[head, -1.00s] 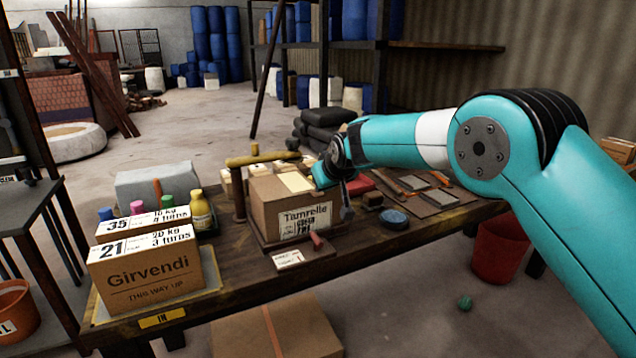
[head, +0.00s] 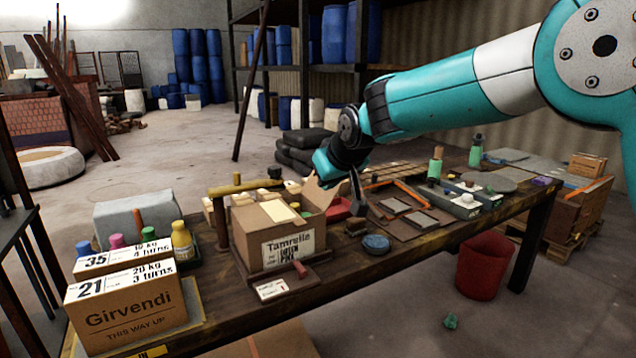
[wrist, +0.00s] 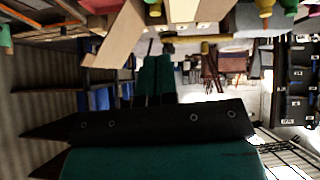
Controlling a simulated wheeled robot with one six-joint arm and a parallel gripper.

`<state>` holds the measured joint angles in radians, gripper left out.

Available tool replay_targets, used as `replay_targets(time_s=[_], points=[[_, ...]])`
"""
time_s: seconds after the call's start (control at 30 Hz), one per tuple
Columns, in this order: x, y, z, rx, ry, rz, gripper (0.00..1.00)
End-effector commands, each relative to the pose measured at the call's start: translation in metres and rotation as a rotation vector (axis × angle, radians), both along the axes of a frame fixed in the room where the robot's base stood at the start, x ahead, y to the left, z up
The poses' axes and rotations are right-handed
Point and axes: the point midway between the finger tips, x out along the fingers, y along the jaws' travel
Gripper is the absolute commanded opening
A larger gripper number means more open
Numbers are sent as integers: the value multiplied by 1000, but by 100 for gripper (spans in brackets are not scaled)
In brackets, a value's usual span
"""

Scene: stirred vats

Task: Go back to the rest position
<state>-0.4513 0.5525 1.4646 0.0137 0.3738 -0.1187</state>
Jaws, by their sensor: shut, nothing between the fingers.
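My teal arm (head: 440,98) reaches in from the right of the head view to above the work table. My gripper (head: 357,205) hangs at its end, just right of the open Tamrelle carton (head: 290,247). In the wrist view my gripper (wrist: 163,50) shows as narrow teal fingers beyond a dark bar, closed together with nothing held. A raised carton flap shows close to the gripper in the head view; I cannot tell whether they touch.
The wooden table (head: 350,275) holds the Girvendi box (head: 130,310), coloured bottles (head: 182,242), a blue round lid (head: 376,243) and flat trays (head: 410,212). A red bucket (head: 485,265) stands on the floor at right. Open floor (head: 190,150) lies behind the table.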

Motion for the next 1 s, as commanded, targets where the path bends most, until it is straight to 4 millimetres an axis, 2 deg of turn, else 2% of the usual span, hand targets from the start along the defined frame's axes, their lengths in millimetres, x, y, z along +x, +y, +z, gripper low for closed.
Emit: replay_targets(time_s=[0.03, 0.07, 0.17, 0.2, 0.4, 0.53, 0.6, 0.7, 0.8, 1.0], points=[[-18, -10, 19, 3, 30, 7, 0], [-32, -17, 26, 3, 56, 12, 0], [-96, -42, 50, 7, 174, 42, 0], [-126, -53, 57, 7, 227, 56, 0], [-274, -97, 73, 13, 459, 119, 0], [-346, -114, 72, 16, 566, 150, 0], [-372, -119, 70, 16, 606, 161, 0], [-393, -125, 67, 17, 638, 172, 0], [-401, -127, 65, 16, 650, 175, 0], [-400, -127, 64, 16, 650, 176, 0]])
